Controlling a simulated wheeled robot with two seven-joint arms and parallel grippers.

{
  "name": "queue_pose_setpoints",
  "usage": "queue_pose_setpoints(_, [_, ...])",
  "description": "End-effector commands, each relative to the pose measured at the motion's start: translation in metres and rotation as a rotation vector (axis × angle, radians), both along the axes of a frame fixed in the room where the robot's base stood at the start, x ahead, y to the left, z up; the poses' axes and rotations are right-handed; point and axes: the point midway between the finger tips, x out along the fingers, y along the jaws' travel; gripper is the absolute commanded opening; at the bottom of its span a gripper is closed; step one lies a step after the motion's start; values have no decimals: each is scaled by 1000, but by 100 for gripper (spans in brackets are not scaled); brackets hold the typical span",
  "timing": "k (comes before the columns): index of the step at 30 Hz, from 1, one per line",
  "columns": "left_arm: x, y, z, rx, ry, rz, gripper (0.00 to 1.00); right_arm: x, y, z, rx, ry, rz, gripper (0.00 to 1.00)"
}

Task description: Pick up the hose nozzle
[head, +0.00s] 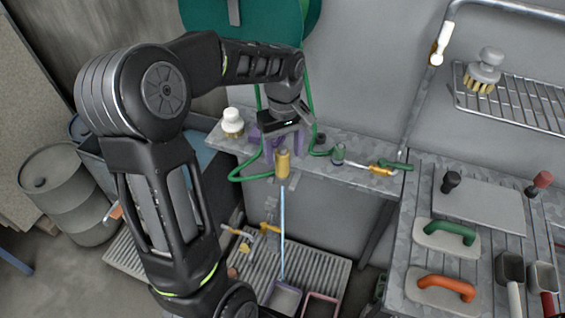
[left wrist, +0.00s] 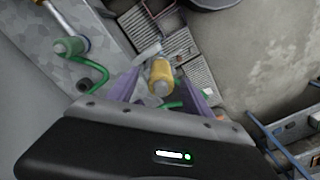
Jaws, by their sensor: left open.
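The hose nozzle (head: 283,164) is a yellow-brass cylinder at the front edge of the back shelf, joined to a green hose (head: 250,177). My left gripper (head: 270,146) is just behind and above it, with purple fingers pointing down and open. In the left wrist view the nozzle (left wrist: 161,77) shows between the two spread purple fingers (left wrist: 160,96). I cannot tell whether either finger touches it. A thin light-blue line (head: 282,232) runs straight down below the nozzle. My right gripper is not in view.
A white-capped bottle (head: 233,122) stands left of the gripper on the shelf (head: 350,174). A green-and-brass fitting (head: 380,169) lies to the right. A workbench (head: 412,205) with green and orange handled tools is at the right. Bins (head: 320,306) stand on the floor grating below.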

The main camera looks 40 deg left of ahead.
Motion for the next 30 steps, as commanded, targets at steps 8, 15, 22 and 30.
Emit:
queue_pose_setpoints(8, [-1,2,-37,0,4,0,59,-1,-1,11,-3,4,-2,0])
queue_pose_setpoints(15, [-1,2,-41,0,1,0,59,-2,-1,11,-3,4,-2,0])
queue_pose_setpoints(22, [-1,2,-41,0,0,0,59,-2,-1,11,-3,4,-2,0])
queue_pose_setpoints(30, [-1,3,-41,0,0,0,51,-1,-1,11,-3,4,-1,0])
